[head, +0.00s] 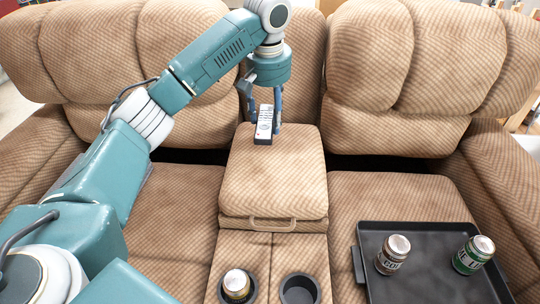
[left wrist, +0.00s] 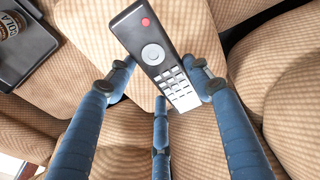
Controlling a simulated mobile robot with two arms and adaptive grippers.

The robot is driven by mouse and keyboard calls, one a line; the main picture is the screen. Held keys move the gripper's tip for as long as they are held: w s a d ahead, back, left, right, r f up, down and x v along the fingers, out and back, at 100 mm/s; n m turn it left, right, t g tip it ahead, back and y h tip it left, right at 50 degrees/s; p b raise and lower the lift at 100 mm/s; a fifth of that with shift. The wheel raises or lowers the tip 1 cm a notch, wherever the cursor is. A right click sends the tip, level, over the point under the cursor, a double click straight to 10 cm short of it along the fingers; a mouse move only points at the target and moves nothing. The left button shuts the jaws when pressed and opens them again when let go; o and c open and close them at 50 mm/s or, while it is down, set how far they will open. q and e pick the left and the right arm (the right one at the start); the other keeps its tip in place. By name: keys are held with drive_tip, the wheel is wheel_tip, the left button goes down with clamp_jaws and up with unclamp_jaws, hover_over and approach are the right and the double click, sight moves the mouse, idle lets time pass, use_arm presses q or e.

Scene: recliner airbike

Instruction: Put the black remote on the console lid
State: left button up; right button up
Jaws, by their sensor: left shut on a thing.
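The black remote (head: 264,124) with light buttons is between the fingers of my left gripper (head: 264,112), over the rear part of the console lid (head: 272,180). In the left wrist view the remote (left wrist: 160,55) shows its red button and grey keypad, with the blue fingers of my left gripper (left wrist: 162,82) closed on its sides. The tan lid (left wrist: 85,50) lies below it. I cannot tell whether the remote touches the lid. My right gripper is not in view.
Two cup holders sit in front of the lid; one holds a can (head: 237,285), the other (head: 299,289) is empty. A black tray (head: 430,285) with two cans (head: 393,254) (head: 473,254) rests on the right seat. The lid's front part is clear.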

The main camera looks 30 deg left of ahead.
use_arm(q)
drive_tip(key=b, duration=0.1)
hover_over(269, 160)
wheel_tip(269, 160, down, 6)
drive_tip(key=shift+s+d+f, duration=0.1)
drive_tip(key=shift+s+f, duration=0.1)
drive_tip(key=shift+f, duration=0.2)
wheel_tip(269, 160, down, 3)
drive_tip(key=shift+f+b, duration=0.1)
drive_tip(key=shift+b, duration=0.6)
wheel_tip(269, 160, down, 2)
drive_tip(key=shift+f, duration=0.1)
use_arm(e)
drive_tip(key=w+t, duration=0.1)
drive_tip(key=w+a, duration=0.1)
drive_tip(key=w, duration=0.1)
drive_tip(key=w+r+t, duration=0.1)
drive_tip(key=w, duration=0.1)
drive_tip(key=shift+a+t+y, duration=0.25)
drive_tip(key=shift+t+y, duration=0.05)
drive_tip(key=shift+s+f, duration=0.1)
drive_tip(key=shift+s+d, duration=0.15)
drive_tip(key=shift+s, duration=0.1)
